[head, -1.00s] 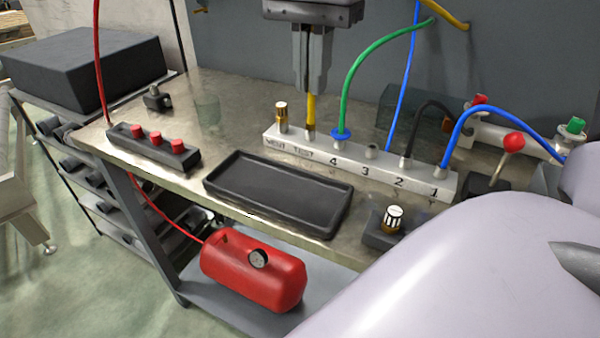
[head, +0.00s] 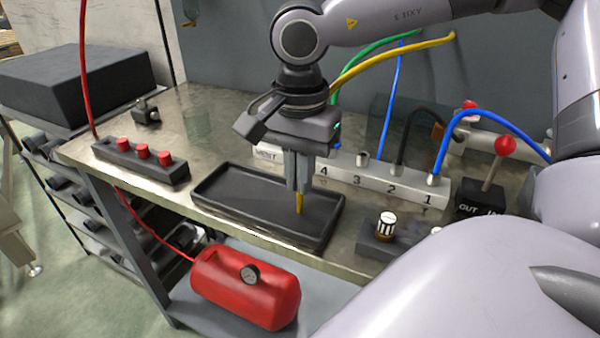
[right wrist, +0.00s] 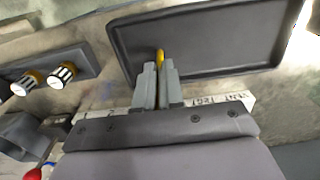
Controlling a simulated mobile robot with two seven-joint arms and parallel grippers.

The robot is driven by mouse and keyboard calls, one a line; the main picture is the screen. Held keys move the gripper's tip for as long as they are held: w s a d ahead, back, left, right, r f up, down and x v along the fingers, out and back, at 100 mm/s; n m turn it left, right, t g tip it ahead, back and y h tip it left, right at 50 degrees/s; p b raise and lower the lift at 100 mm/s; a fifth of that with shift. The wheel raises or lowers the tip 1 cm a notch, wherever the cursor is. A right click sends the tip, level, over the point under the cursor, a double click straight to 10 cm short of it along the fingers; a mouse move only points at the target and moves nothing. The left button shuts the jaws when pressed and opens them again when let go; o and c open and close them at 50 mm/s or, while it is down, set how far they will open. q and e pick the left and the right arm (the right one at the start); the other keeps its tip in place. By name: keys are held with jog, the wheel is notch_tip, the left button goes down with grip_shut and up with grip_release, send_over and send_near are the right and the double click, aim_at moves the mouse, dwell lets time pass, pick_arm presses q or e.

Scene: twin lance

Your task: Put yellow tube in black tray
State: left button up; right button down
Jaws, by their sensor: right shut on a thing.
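The yellow tube (head: 299,203) shows as a short yellow end below the fingers of my right gripper (head: 297,186). My right gripper is shut on it and holds it over the right part of the black tray (head: 217,203). I cannot tell whether the tube's tip touches the tray floor. In the right wrist view the yellow tube (right wrist: 160,57) sticks out between the fingertips (right wrist: 160,68), in front of the black tray (right wrist: 215,70). The rest of the tube runs up behind the gripper and arm. My left gripper is not in view.
The white numbered block (head: 390,184) with hose fittings stands behind the tray. A red-knobbed lever (head: 505,146) stands further right. A red tank (head: 245,285) sits below.

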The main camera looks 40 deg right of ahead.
jog(key=c, duration=1.2)
grip_release()
jog(key=shift+c, duration=0.2)
notch_tip(320, 180, up, 12)
jog(key=p, duration=0.1)
jog(key=shift+p, duration=0.3)
